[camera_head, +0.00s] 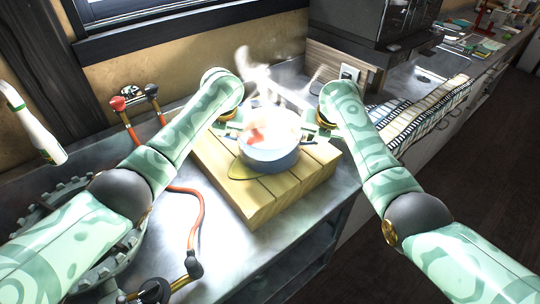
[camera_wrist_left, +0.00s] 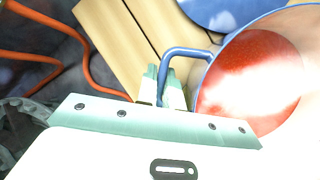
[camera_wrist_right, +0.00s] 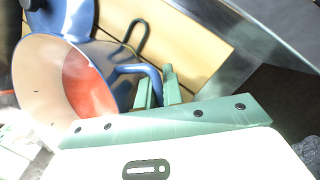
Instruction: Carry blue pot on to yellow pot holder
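The blue pot (camera_head: 270,160), with red contents and steam rising from it, is at the wooden board. A flat yellow piece, seemingly the yellow pot holder (camera_head: 240,172), shows at its lower left, partly hidden by the pot. My left gripper (camera_head: 232,128) is at the pot's left side; in the left wrist view its fingers (camera_wrist_left: 160,85) close around a blue handle (camera_wrist_left: 185,52). My right gripper (camera_head: 322,128) is at the right side; in the right wrist view its fingers (camera_wrist_right: 157,90) close around the other handle (camera_wrist_right: 135,69). Whether the pot touches the board cannot be told.
The thick wooden board (camera_head: 255,206) lies on a grey counter. A red hose (camera_head: 198,225) is at left, and a dark appliance (camera_head: 350,25) stands behind. A striped cloth (camera_head: 425,112) lies at right. A blue rounded shape (camera_wrist_right: 66,18) shows near the pot.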

